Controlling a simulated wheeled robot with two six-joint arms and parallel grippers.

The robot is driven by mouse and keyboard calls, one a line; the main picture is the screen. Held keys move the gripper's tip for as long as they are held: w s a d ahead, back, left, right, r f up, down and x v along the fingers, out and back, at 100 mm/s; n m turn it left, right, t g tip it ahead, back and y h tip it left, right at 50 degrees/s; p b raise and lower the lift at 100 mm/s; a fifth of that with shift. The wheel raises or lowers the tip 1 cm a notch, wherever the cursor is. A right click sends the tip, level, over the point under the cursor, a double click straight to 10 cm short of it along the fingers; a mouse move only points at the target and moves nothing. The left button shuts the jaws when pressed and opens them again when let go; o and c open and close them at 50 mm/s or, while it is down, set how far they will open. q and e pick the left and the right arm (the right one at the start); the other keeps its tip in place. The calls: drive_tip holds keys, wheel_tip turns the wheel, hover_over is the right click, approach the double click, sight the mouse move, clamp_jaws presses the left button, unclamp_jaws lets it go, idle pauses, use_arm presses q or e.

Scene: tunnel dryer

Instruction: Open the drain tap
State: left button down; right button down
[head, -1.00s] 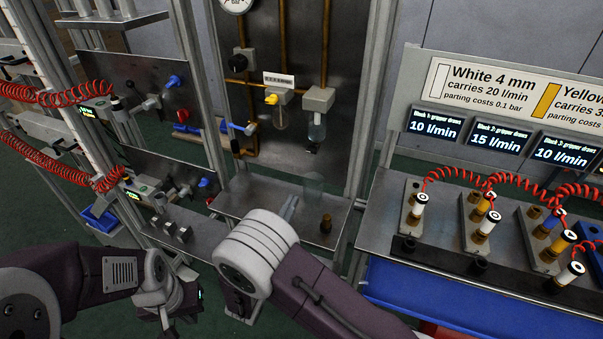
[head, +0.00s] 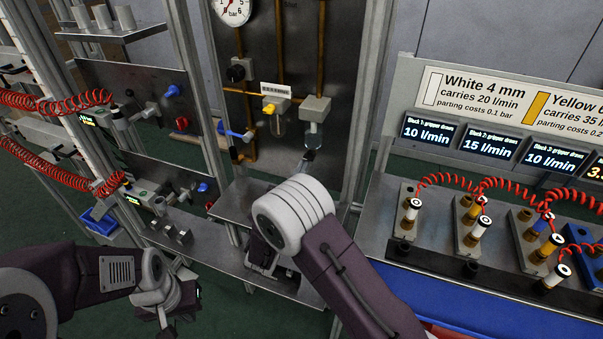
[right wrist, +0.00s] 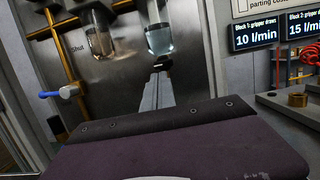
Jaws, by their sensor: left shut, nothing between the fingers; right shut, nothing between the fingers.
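Two clear bowls hang on the steel panel, the left under a yellow-marked unit (head: 277,107) and the right bowl (head: 313,133) holding some liquid. The right bowl also shows in the right wrist view (right wrist: 159,36). A small dark part at its bottom is probably the drain tap; my gripper partly hides it. My right gripper (head: 308,156) is shut and empty, its tips just below that bowl. They show in the right wrist view (right wrist: 160,69); contact cannot be told. My left gripper (head: 168,316) is low at the left, away from the panel, shut and empty.
A gauge (head: 233,8) and copper pipes are above. A bench (head: 385,222) with fitting blocks and red coiled hoses stands right. Green floor is open at left.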

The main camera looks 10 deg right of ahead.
idle(0.3)
drive_tip(key=shift+w+a+m+b, duration=0.1)
drive_tip(key=shift+m+b, duration=0.35)
drive_tip(key=shift+m, duration=0.05)
drive_tip(key=shift+a+m+g+h+b, duration=0.1)
drive_tip(key=shift+m+g+h+b, duration=0.2)
drive_tip(key=shift+m+h+b, duration=0.45)
drive_tip(key=shift+w+a+r+m+g+h+b, duration=0.15)
drive_tip(key=shift+r+m+g+b, duration=0.5)
drive_tip(key=shift+m+b, duration=1.9)
drive_tip(key=shift+w+a+r+m+g+b, duration=0.15)
drive_tip(key=shift+r+m+g+b, duration=0.45)
drive_tip(key=shift+m+b, duration=2)
drive_tip(key=shift+w+a+r+m+g+h+b, duration=0.1)
drive_tip(key=shift+a+r+m+g+b, duration=0.5)
drive_tip(key=shift+m+b, duration=1.95)
drive_tip(key=shift+d+r+m+g, duration=0.1)
drive_tip(key=shift+d+m+g, duration=0.15)
drive_tip(key=shift+m, duration=0.65)
drive_tip(key=shift+d+m+g, duration=0.2)
drive_tip(key=shift+m, duration=0.65)
drive_tip(key=shift+w, duration=0.1)
